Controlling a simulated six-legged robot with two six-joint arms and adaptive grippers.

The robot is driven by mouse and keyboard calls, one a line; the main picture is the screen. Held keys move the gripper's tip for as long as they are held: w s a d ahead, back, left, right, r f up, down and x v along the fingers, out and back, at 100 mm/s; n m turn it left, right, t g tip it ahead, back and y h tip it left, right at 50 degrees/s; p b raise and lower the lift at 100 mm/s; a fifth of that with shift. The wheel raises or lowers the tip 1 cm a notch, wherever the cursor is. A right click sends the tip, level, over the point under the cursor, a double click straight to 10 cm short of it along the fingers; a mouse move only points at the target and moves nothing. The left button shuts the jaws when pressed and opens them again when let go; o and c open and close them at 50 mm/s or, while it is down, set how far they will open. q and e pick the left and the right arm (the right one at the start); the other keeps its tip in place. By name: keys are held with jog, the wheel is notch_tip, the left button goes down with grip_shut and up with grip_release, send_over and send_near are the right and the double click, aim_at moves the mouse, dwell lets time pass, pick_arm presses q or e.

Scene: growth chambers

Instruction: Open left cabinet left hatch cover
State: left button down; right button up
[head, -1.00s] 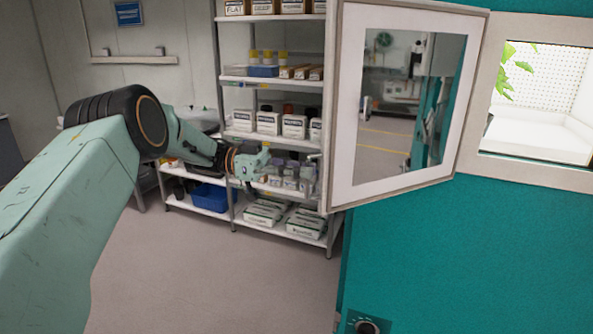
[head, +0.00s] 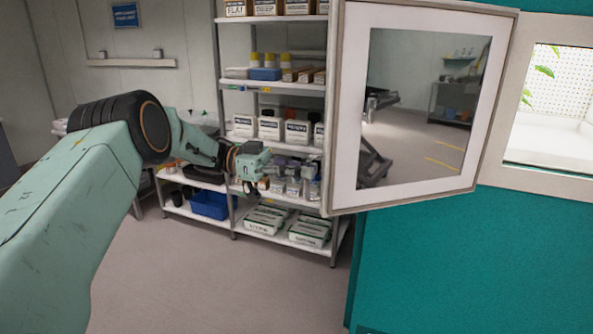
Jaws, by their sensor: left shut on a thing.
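The hatch cover (head: 345,110) is a pale framed panel with a dark reflecting pane. It stands swung out from the teal cabinet (head: 450,265), well open. The lit hatch opening (head: 555,105) shows to its right, with a white interior and green leaves. My left gripper (head: 300,172) reaches from the left to the cover's lower left edge. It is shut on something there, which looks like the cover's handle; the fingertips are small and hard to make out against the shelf. My right gripper is not in view.
A metal shelf rack (head: 283,78) with boxes, bottles and a blue bin (head: 210,204) stands behind my left gripper. The grey floor (head: 200,280) in front of it is clear. A blue sign (head: 125,15) hangs on the back wall.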

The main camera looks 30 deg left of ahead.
pick_arm(q)
jog(key=shift+d+r, duration=0.1)
jog(key=shift+d, duration=0.35)
jog(key=c, duration=1.9)
grip_release()
jog(key=shift+w+a, duration=0.1)
jog(key=shift+a, duration=0.05)
jog(key=shift+o, duration=0.7)
jog(key=shift+w, duration=0.15)
jog(key=shift+w+d+f, duration=0.3)
jog(key=shift+d, duration=0.1)
jog(key=shift+s+a+r, duration=0.15)
jog(key=shift+s, duration=0.2)
jog(key=s+a, duration=0.1)
jog(key=a, duration=0.6)
jog(key=shift+a, duration=0.3)
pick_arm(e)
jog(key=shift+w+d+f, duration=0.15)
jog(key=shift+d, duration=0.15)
